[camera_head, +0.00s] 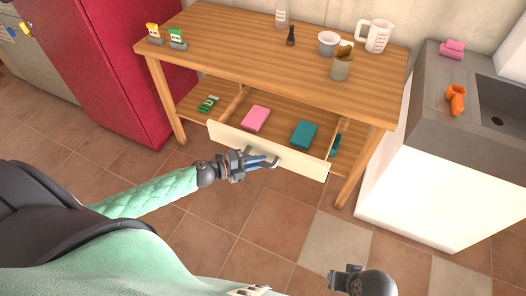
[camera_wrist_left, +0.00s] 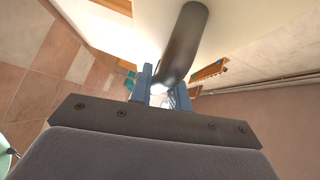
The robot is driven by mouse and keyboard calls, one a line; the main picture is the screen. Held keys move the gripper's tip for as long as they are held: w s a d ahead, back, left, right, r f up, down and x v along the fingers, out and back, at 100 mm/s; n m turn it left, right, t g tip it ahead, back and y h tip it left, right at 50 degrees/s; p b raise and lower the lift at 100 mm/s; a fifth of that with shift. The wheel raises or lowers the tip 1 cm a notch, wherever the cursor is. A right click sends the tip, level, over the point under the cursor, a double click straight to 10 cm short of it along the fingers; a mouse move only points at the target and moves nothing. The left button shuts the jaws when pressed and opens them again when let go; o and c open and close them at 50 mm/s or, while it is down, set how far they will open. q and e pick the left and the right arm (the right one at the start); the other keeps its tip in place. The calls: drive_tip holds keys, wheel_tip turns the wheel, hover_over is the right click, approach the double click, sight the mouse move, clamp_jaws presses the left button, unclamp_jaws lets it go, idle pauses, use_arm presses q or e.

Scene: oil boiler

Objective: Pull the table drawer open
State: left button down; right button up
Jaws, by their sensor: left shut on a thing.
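The table drawer (camera_head: 228,136) is pulled out from under the wooden table (camera_head: 222,48), so its inside shows. A pink item (camera_head: 255,118) and a teal item (camera_head: 304,134) lie in it. My left gripper (camera_head: 268,162) is at the drawer front, shut on the drawer handle. The grey curved handle (camera_wrist_left: 184,42) shows between the fingers in the left wrist view (camera_wrist_left: 163,92). My right gripper (camera_head: 346,279) is low at the bottom right, away from the drawer; its fingers are too unclear to read.
On the table top stand a measuring jug (camera_head: 377,37), a can (camera_head: 341,68), a white cup (camera_head: 328,42) and small boxes (camera_head: 176,37). A red cabinet (camera_head: 128,60) is at the left, and a counter with a sink (camera_head: 497,100) at the right. Tiled floor in front is clear.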

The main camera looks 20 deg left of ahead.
use_arm(q)
drive_tip(key=shift+s, duration=0.85)
use_arm(e)
drive_tip(key=shift+s+d, duration=0.1)
drive_tip(key=shift+d, duration=0.05)
use_arm(q)
drive_tip(key=c, duration=1.3)
unclamp_jaws()
drive_tip(key=shift+b+v, duration=0.85)
drive_tip(key=shift+v, duration=3.1)
use_arm(e)
drive_tip(key=shift+w+a+f+t+y, duration=0.15)
drive_tip(key=shift+w+a+f+y, duration=0.1)
drive_tip(key=shift+a+f, duration=0.45)
drive_tip(key=shift+w+a+f+t+y, duration=0.15)
drive_tip(key=shift+w+a+f, duration=0.05)
drive_tip(key=shift+a+f, duration=0.4)
drive_tip(key=shift+w, duration=0.15)
